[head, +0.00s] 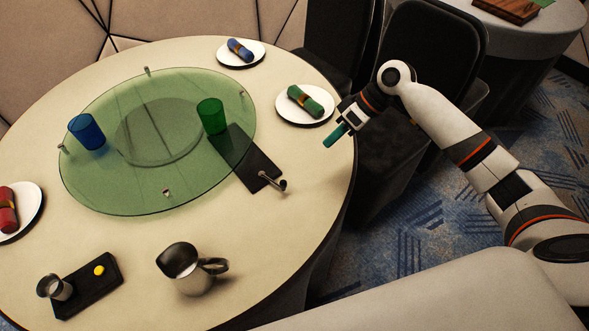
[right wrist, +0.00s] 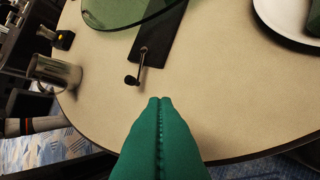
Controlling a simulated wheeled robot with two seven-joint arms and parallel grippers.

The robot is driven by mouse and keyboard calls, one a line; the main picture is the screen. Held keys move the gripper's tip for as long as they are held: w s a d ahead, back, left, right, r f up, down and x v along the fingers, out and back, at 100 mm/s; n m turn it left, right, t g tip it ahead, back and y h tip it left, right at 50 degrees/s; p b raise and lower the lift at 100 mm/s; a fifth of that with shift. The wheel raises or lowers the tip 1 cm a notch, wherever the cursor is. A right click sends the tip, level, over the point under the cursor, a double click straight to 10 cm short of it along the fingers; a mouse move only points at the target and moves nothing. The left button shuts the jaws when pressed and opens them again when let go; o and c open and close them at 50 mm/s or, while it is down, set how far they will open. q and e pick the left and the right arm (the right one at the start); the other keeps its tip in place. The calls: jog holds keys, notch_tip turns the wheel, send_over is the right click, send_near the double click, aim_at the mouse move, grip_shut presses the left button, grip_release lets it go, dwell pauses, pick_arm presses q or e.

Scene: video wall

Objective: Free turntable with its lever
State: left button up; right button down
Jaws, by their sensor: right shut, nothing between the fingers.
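The turntable (head: 115,185) is a round, see-through green glass disc on the cream table. A dark flat plate (head: 232,143) lies partly under its right edge and carries a small metal lever (head: 270,179) with a dark knob. The lever also shows in the right wrist view (right wrist: 142,58), beyond the fingertips. My right gripper (head: 332,138) is shut and empty, its teal fingers pressed together (right wrist: 160,99). It hovers near the table's right edge, to the right of the lever and apart from it. My left gripper is not in view.
A blue cup (head: 87,132) and a green cup (head: 212,117) stand on the glass. A metal pitcher (head: 190,272) and a black tray (head: 98,291) are at the front. Plates with rolled napkins (head: 306,103) line the rim. Dark chairs (head: 437,45) stand behind my right arm.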

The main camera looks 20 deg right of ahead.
jog(key=x, duration=1)
jog(key=shift+r+p, duration=0.1)
jog(key=shift+p, duration=0.3)
jog(key=s+a, duration=0.1)
jog(key=s+a+p, duration=0.1)
jog(key=a, duration=0.1)
jog(key=shift+a, duration=0.2)
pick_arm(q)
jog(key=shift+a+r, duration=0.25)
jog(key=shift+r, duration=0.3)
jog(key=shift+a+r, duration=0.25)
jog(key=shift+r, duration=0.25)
pick_arm(e)
jog(key=shift+a+f, duration=0.15)
jog(key=shift+f, duration=0.1)
pick_arm(q)
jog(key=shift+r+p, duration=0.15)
jog(key=shift+p, duration=0.15)
pick_arm(e)
jog(key=shift+s+r, duration=0.1)
